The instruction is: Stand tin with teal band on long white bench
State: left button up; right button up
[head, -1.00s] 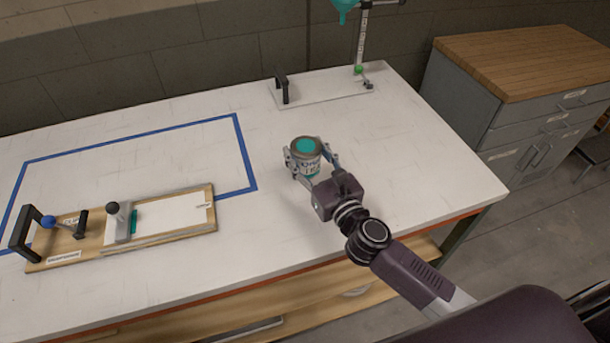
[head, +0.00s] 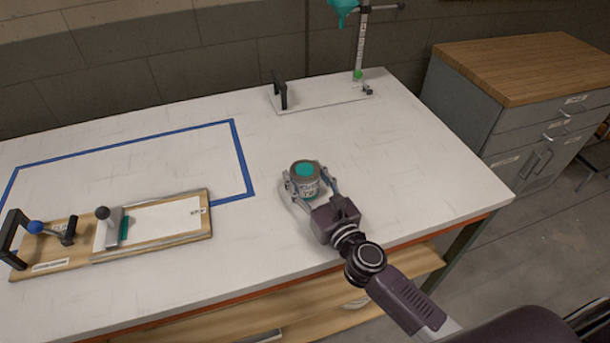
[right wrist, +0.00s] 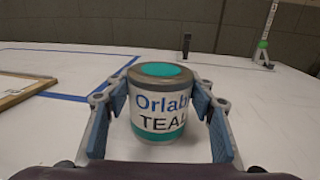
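The tin with the teal band (head: 305,184) is grey with a teal disc on top and a label reading "Orlab… TEAL". It is upright over the right half of the long white bench (head: 400,150). In the right wrist view the tin (right wrist: 160,108) sits between the blue finger pads, which meet its sides. My right gripper (head: 309,178) is shut on it. The tin's base is low at the bench top; I cannot tell for sure whether it touches. My left gripper is not in view.
A blue tape outline (head: 243,160) lies left of the tin. A wooden board with clamps (head: 150,245) is at front left. A white-based stand (head: 325,95) with a teal funnel is at the back. Bare bench surrounds the tin. A wood-topped cabinet (head: 525,65) stands right.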

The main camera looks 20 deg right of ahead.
jog(key=o, duration=0.4)
jog(key=shift+r, duration=0.25)
jog(key=s+b, duration=0.1)
jog(key=s, duration=0.2)
jog(key=s+d, duration=0.1)
jog(key=s, duration=0.3)
jog(key=s+b, duration=0.1)
jog(key=s, duration=0.3)
jog(key=shift+d+f+b, duration=0.2)
jog(key=shift+d+b, duration=0.1)
jog(key=shift+d, duration=0.1)
jog(key=shift+s+d+r, duration=0.1)
jog(key=shift+s+r, duration=0.05)
jog(key=shift+s, duration=0.3)
